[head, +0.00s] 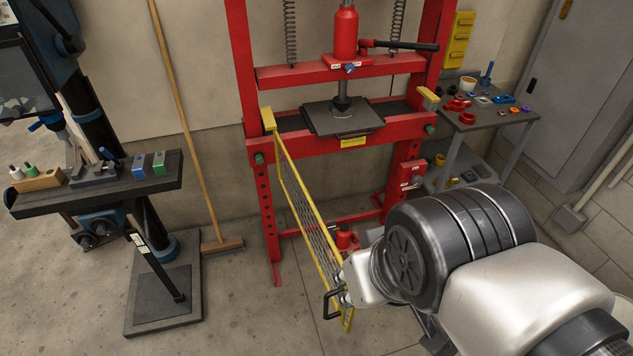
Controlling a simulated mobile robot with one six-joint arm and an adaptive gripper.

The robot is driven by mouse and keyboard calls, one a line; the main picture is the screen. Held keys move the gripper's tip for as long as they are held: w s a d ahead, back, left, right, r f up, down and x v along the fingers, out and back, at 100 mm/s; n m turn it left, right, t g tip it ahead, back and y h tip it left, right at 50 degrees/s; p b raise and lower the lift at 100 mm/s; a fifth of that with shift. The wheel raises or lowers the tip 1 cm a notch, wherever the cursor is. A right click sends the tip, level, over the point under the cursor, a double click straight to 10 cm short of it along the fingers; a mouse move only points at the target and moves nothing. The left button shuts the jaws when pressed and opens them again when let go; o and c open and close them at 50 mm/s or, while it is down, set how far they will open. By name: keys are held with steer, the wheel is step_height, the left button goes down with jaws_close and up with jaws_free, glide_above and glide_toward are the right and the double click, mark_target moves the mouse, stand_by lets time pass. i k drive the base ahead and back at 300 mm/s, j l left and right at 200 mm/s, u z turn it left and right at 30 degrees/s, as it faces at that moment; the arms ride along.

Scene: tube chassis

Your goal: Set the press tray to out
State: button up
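The press tray (345,121) is a dark flat plate on the bed of the red press, below the ram. A small dark bar and a yellow label show at its front edge. I cannot tell how far it is slid out. A yellow-framed mesh guard (305,205) stands swung out toward me at the press's left post. My gripper (346,294) is at the guard's near end, close to its black handle (329,304). My wrist hides most of the gripper, so I cannot tell whether it is open or touches the handle.
A drill press with a table (100,190) stands on the left, and a broom (185,120) leans on the wall. A side bench (490,118) with small parts stands right of the press.

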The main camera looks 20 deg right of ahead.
mark_target(364, 117)
steer(key=i+l+z, duration=0.25)
steer(key=i+l, duration=0.15)
steer(key=l, duration=0.25)
steer(key=i+l+z, duration=0.3)
steer(key=i+l, duration=0.2)
steer(key=l, duration=0.1)
